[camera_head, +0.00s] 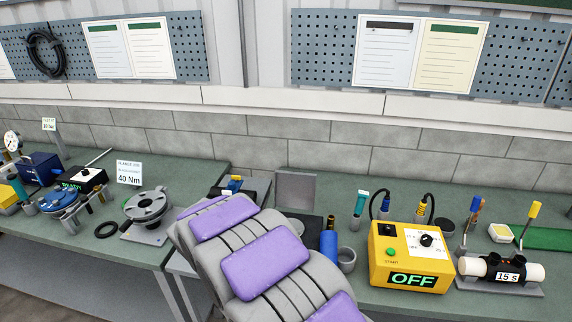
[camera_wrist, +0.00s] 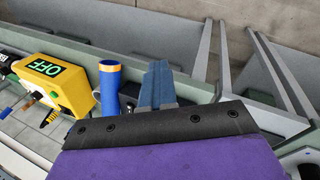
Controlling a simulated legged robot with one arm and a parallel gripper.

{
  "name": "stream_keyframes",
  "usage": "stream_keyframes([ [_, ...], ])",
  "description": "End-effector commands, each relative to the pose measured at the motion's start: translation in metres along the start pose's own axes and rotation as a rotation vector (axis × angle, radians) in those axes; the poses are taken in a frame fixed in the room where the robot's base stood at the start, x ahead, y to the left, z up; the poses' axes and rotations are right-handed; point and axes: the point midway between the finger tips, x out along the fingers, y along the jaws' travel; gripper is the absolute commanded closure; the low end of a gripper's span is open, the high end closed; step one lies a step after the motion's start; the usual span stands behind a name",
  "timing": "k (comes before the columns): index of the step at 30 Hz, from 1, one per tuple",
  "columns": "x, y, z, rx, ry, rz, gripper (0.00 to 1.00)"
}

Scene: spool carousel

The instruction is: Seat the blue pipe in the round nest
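The blue pipe (camera_head: 331,244) stands on the bench just right of my arm in the head view, with its lower part partly hidden. It shows blue with an orange collar in the wrist view (camera_wrist: 108,92). A grey round cup (camera_head: 346,260), which looks like the round nest, is beside the pipe at its right; I cannot tell whether they touch. My gripper is hidden behind my arm in the head view. In the wrist view a blue-grey finger-like part (camera_wrist: 156,86) extends past the black cuff, close beside the pipe. Its opening cannot be made out.
A yellow control box (camera_head: 408,256) reading OFF stands right of the cup. A black-and-white cylinder on a stand (camera_head: 500,272) is further right. An upright grey plate (camera_head: 296,190) stands behind my arm. A flange fixture (camera_head: 147,206) is on the left bench.

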Motion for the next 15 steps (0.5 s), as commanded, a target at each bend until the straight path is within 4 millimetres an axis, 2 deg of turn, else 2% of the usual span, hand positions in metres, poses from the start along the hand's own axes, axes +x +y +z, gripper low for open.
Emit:
stream_keyframes([
  [8, 0.018, 0.038, -0.018, 0.025, -0.007, -0.006, 1.0],
  [15, 0.044, 0.095, -0.036, 0.058, -0.02, -0.015, 1.0],
])
